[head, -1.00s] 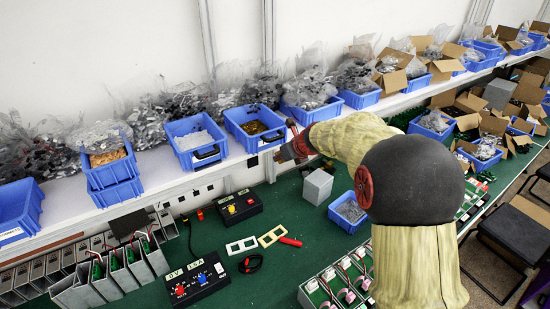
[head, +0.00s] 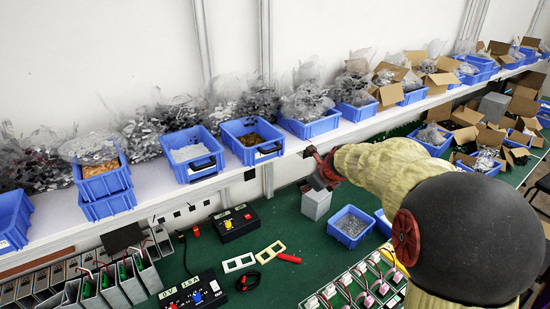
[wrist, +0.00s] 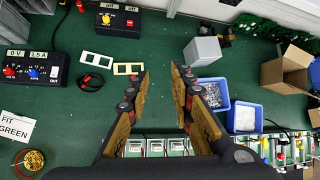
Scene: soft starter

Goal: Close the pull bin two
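Two blue bins with black front handles sit side by side on the white shelf. The left one (head: 194,154) holds pale pieces and its front hangs over the shelf edge. The right one (head: 251,142) holds brown pieces, with its front near the edge. I cannot tell which one is called two. My gripper (head: 318,170) is below and to the right of the right bin, apart from both. In the wrist view my gripper (wrist: 160,72) is open with nothing between its fingers. Neither shelf bin shows in the wrist view.
More blue bins (head: 310,122) line the shelf (head: 150,186). On the green bench below are a grey block (head: 316,203), a blue tray of small parts (head: 350,227), black power boxes (head: 235,222) and white and cream frames (head: 270,252). Open green bench lies between them.

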